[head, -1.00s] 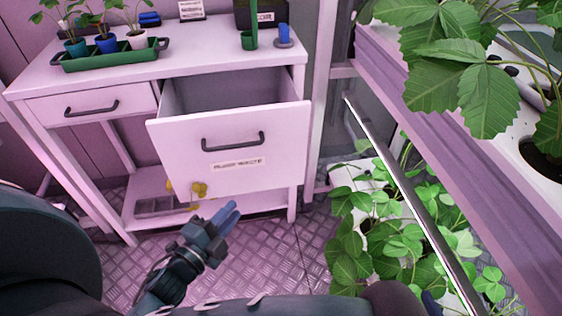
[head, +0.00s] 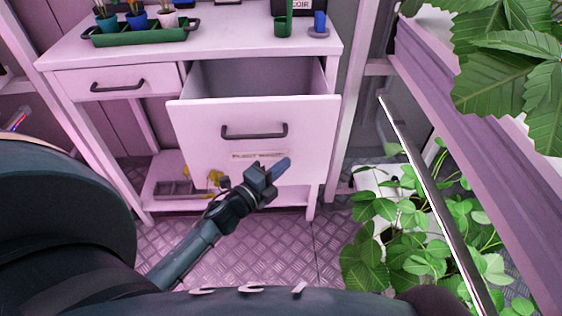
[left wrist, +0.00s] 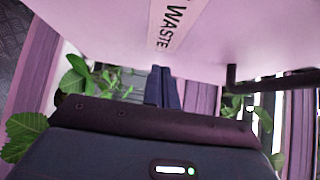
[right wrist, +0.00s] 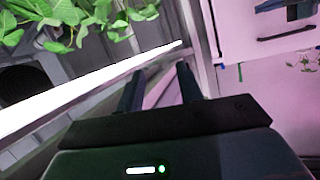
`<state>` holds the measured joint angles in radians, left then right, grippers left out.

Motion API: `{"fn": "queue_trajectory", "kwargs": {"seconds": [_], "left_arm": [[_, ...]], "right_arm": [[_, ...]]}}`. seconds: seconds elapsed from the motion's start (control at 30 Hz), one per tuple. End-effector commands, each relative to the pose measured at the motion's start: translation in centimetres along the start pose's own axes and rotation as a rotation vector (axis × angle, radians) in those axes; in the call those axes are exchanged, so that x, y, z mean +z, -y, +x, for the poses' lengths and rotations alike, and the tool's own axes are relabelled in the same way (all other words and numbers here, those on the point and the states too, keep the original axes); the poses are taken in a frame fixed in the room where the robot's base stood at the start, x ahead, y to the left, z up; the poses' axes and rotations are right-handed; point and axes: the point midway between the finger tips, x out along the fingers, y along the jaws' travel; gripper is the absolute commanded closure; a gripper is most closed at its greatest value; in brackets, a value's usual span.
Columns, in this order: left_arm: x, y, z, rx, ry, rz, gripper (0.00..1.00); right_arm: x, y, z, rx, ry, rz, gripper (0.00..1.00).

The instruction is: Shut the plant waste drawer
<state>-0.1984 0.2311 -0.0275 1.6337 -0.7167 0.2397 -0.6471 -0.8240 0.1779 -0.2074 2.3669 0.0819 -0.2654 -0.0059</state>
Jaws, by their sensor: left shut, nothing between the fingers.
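The plant waste drawer (head: 205,130) is pulled out of the pale bench, its inside visible from above. Its front has a dark bar handle (head: 254,132) and a label (head: 258,155) below it. My left gripper (head: 281,168) is shut and empty, in front of the drawer's lower front near the label. I cannot tell whether it touches. In the left wrist view the shut fingers (left wrist: 161,84) lie close to the drawer front (left wrist: 100,22), with the handle (left wrist: 270,83) to the right. My right gripper (right wrist: 158,88) is open and empty in the right wrist view.
The bench top (head: 235,38) holds a green tray (head: 140,36) of potted seedlings and a green cup (head: 283,27). A smaller drawer (head: 115,84) at left is closed. A rack with a metal rail (head: 430,185) and leafy plants (head: 400,235) stands right. The floor (head: 270,245) in front is clear.

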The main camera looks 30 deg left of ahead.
Motion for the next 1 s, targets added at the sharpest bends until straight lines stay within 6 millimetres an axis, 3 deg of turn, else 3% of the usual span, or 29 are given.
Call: {"fn": "queue_trajectory", "kwargs": {"seconds": [0.2, 0.73, 1.0], "left_arm": [[1.1, 0.0, 1.1, 0.000, -0.001, -0.001, 1.00], [1.7, -0.1, 1.7, 0.000, -0.001, -0.002, 1.00], [5.0, -0.1, 5.0, -0.003, 0.000, 0.003, 1.00]], "right_arm": [[0.1, 0.0, 0.0, 0.000, -0.001, 0.000, 0.64], [0.0, -0.1, -0.1, 0.001, -0.006, -0.002, 0.64], [0.2, -0.4, -0.1, 0.010, -0.036, -0.015, 0.64]]}}
